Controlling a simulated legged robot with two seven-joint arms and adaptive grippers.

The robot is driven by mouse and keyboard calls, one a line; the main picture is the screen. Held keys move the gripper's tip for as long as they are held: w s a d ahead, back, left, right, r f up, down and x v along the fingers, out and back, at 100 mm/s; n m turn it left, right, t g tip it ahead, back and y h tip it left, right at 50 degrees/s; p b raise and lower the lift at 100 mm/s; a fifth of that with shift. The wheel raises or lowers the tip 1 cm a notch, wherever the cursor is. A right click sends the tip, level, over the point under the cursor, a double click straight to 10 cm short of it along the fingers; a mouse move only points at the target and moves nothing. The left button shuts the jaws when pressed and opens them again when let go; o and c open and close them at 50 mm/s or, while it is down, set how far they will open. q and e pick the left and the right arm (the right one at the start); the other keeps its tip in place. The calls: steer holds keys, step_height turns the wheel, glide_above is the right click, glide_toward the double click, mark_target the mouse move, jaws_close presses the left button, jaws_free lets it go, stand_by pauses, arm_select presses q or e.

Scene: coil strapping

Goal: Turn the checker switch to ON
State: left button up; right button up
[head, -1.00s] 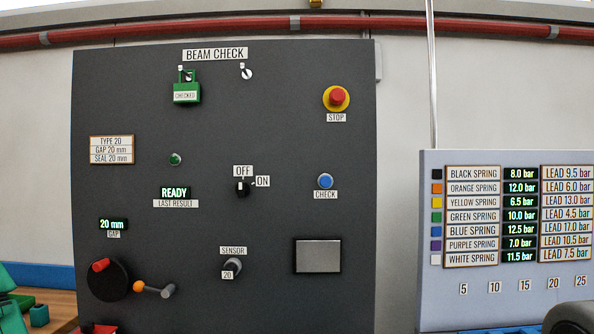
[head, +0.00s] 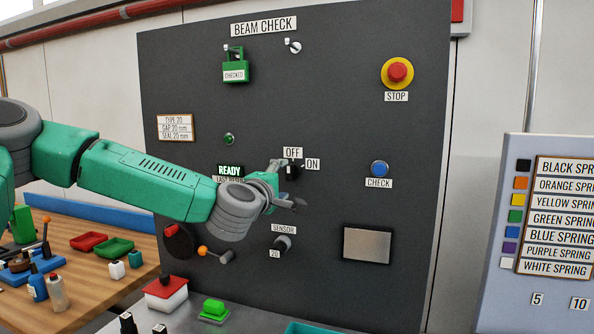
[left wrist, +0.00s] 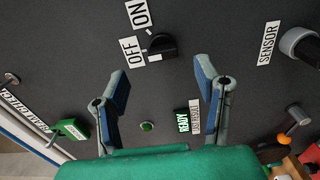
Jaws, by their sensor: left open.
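The checker switch (head: 292,173) is a black rotary knob on the dark BEAM CHECK panel, with an OFF label (head: 293,152) above it and an ON label (head: 313,164) to its right. In the left wrist view the knob (left wrist: 163,46) shows a white mark on the side towards OFF. My left gripper (head: 279,184) is at the panel by the switch, partly covering it in the head view. In the left wrist view its two fingers (left wrist: 162,82) are spread and empty, with the knob just beyond the tips. My right gripper is not in view.
The SENSOR knob (head: 282,243), blue CHECK button (head: 380,168) and red STOP button (head: 397,72) are on the same panel. A green CHECKED padlock (head: 235,72) hangs at the top. A READY display (head: 229,170) is beside my arm. A wooden bench (head: 95,275) stands at left.

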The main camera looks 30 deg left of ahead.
mark_target(287, 175)
arm_select(q)
steer(key=x, duration=0.4)
steer(key=a+p+x, duration=0.1)
steer(key=x, duration=0.3)
steer(key=shift+a+f, duration=0.2)
steer(key=shift+w+d+r, duration=0.1)
steer(key=shift+w+d, duration=0.05)
steer(key=shift+d, duration=0.4)
steer(key=shift+a, duration=0.1)
steer(key=c, duration=0.7)
steer(key=shift+a, duration=0.15)
steer(key=c, duration=0.5)
steer(key=shift+o, duration=0.2)
steer(key=shift+a, duration=0.15)
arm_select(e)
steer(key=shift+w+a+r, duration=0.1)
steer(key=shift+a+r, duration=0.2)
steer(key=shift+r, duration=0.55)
